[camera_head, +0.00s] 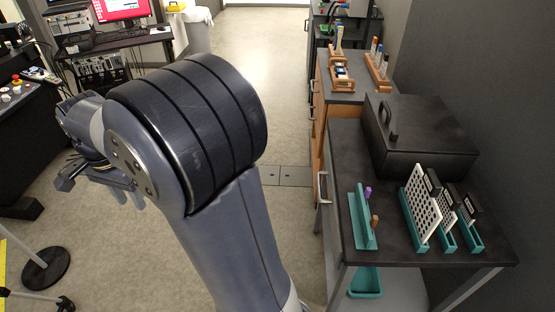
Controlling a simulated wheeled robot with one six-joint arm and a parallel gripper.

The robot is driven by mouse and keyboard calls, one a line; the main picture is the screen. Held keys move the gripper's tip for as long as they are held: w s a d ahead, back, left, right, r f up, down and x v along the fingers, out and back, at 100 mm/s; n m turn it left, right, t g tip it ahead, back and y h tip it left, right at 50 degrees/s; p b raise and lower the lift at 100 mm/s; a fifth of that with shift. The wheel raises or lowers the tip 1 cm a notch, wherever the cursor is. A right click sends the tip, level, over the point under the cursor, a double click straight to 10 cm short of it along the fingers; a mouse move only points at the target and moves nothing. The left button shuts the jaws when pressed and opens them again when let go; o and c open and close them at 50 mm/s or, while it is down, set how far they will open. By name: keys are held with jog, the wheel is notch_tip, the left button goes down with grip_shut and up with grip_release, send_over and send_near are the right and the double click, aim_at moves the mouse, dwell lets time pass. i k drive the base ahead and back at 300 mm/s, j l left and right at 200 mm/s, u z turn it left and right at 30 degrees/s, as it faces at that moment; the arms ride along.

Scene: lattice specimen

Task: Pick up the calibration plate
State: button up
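White plates with dark dots stand tilted in teal holders on the dark bench at the right. The largest, which looks like the calibration plate (421,206), is at the left of this group and has a black block at its upper right edge. Smaller dotted plates (446,211) stand just to its right, partly hidden by black blocks. My gripper (128,198) is at the far left, over the floor, well away from the plates and touching none of them. My arm partly hides it, so its opening is unclear.
Wooden racks (342,78) stand farther back. A wall closes the right side; open floor (265,100) lies left of the bench.

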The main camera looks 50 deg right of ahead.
aim_at(449, 200)
jog(key=k+z, duration=0.2)
jog(key=z, duration=0.15)
jog(key=k+l+z, duration=0.1)
jog(key=z, duration=0.25)
jog(key=k+l+z, duration=0.15)
jog(key=k+z, duration=0.2)
jog(key=l+z, duration=0.15)
jog(key=z, duration=0.25)
jog(key=i+l+z, duration=0.1)
jog(key=z, duration=0.25)
jog(key=i+z, duration=0.1)
jog(key=z, duration=0.3)
jog(key=i+l+z, duration=0.1)
jog(key=z, duration=0.3)
